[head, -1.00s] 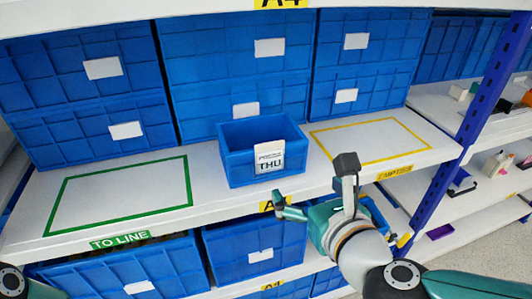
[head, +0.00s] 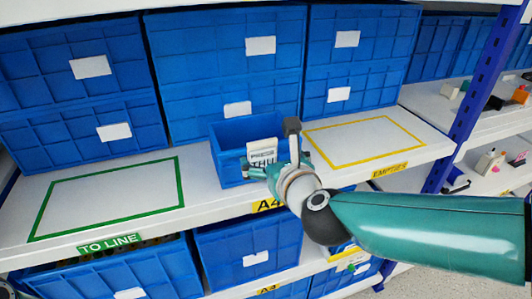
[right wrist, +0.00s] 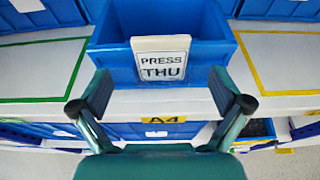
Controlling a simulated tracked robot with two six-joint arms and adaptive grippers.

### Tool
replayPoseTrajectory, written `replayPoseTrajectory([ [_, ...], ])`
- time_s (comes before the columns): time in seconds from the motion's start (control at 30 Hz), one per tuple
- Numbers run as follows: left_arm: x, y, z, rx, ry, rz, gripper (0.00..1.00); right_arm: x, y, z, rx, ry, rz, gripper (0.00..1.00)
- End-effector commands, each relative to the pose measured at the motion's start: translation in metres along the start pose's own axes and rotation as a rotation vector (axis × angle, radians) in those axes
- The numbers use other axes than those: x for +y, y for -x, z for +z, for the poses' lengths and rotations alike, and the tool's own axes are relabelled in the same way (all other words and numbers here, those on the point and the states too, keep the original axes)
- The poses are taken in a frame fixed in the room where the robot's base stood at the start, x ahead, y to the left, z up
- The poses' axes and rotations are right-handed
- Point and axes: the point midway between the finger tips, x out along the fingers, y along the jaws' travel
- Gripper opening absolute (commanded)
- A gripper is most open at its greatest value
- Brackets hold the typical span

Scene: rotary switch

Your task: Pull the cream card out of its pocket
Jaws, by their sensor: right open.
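The cream card (head: 263,149) stands upright at the front of a small open blue bin (head: 228,171) on the shelf. The right wrist view shows the cream card (right wrist: 160,43) rising above the bin's rim, with a white label reading PRESS THU in front of it. My right gripper (head: 281,150) is just in front of the bin and partly covers its front right corner. In the right wrist view my right gripper (right wrist: 164,97) is open, with one finger on each side below the card and nothing between them.
The shelf has a green outlined area (head: 110,197) marked TO LINE at left and a yellow outlined area (head: 362,143) marked EMPTIES at right, both empty. Large blue crates (head: 228,75) stand behind. A blue upright post (head: 485,80) is at the right.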

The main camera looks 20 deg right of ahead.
Motion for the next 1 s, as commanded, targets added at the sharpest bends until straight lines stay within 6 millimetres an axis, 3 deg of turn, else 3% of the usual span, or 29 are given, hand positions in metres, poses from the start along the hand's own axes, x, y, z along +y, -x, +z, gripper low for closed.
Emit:
replayPoseTrajectory([
  [0.23,0.002,0.005,0.0,0.0,0.0,0.0,0.4,-0.002,-0.035,0.001,0.003,0.0,0.0,1.0],
  [0.53,0.002,0.005,0.0,0.0,0.0,0.0,0.4,-0.002,-0.04,0.001,0.001,0.0,0.0,1.0],
  [0.83,0.002,0.005,0.0,0.0,0.0,0.0,0.4,-0.002,-0.04,0.002,0.001,0.0,0.0,0.53],
  [1.0,0.002,0.005,0.0,0.0,0.0,0.0,0.4,-0.002,-0.039,0.002,0.001,0.0,0.0,0.53],
])
